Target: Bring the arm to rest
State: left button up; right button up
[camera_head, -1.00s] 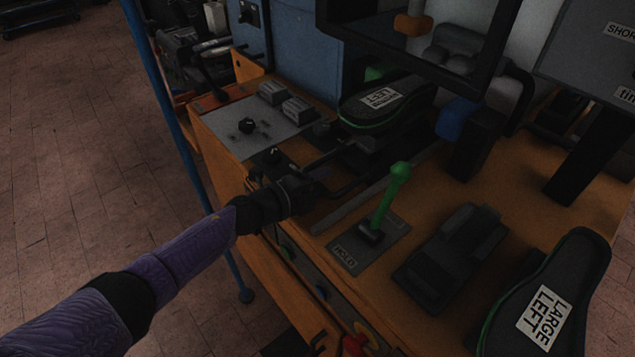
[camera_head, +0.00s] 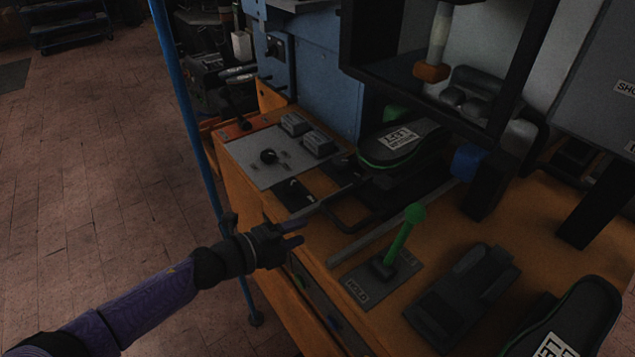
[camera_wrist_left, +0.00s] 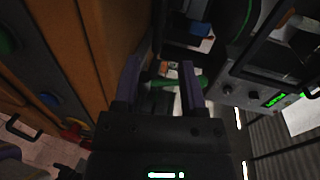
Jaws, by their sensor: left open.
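My left gripper (camera_head: 297,232) is at the front left edge of the orange bench top (camera_head: 400,300), with its arm coming in from the left. In the left wrist view its two fingers (camera_wrist_left: 160,80) stand apart with nothing held between them. The green-knobbed lever (camera_head: 402,235) stands on its plate to the right of the gripper, apart from it. Its green handle (camera_wrist_left: 170,83) appears beyond the fingers in the left wrist view. My right gripper is not in view.
A black sole marked LEFT (camera_head: 400,145) lies behind the gripper. A grey control panel (camera_head: 270,160) is at the bench's left. A black pedal-like block (camera_head: 465,290) and a second sole (camera_head: 575,315) are at right. A blue post (camera_head: 185,100) stands left; open floor lies beyond.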

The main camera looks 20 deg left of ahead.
pick_arm(q)
jog(key=s+a+f+n+g+y, duration=0.1)
jog(key=s+a+f+n+y, duration=0.15)
jog(key=s+f+n, duration=0.4)
jog(key=s+a+f+n+g+y, duration=0.1)
jog(key=s+a+f+n+y, duration=0.2)
jog(key=f, duration=0.6)
jog(key=s+a+f+n+g+y, duration=0.1)
jog(key=s+f+n+y, duration=0.2)
jog(key=s+f+n, duration=0.4)
jog(key=s+d+f+n+g, duration=0.1)
jog(key=s+f+n+g, duration=0.1)
jog(key=s, duration=0.6)
jog(key=s+d+f+n+g+y, duration=0.1)
jog(key=s+f+g, duration=0.3)
jog(key=s, duration=0.4)
jog(key=s+d+f+n+g, duration=0.2)
jog(key=s+f+n, duration=0.1)
jog(key=s, duration=0.6)
jog(key=shift+d+f+g, duration=0.15)
jog(key=shift+f+g, duration=0.25)
jog(key=shift+f, duration=0.15)
jog(key=shift+w+n, duration=0.15)
jog(key=shift+n, duration=0.1)
